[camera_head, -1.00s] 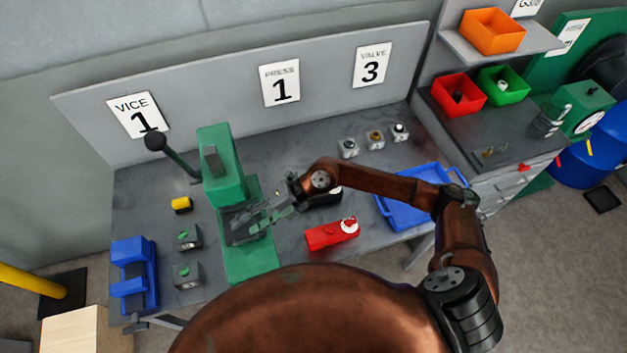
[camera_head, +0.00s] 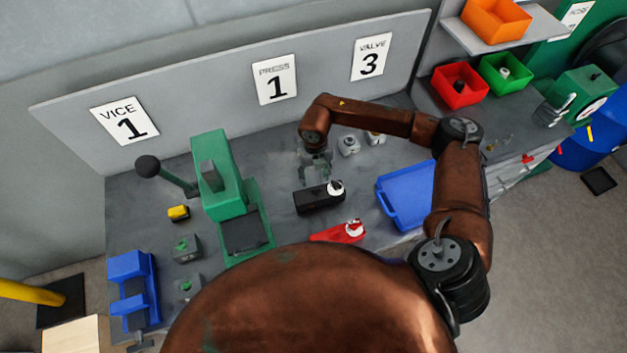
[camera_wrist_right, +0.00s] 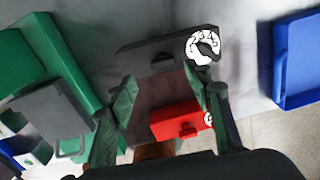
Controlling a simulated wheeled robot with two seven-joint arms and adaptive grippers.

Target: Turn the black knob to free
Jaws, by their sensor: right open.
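The black box (camera_head: 313,201) lies on the grey bench right of the green press, with a white dial (camera_head: 335,187) at its right end. In the right wrist view the dial (camera_wrist_right: 203,47) has dark marks and a dark knob-like part; its setting is too small to read. My right gripper (camera_head: 315,177) is open and empty, over the back edge of the black box. In the wrist view its fingers (camera_wrist_right: 162,84) point toward the box, with the dial near the right fingertip; I cannot tell whether they touch. My left gripper is not in view.
A red box (camera_head: 340,232) with a similar white dial lies in front, partly hidden by my body. The green press (camera_head: 218,175) stands left, a blue tray (camera_head: 407,195) right. Small grey units (camera_head: 348,146) stand behind, partly covered by my arm.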

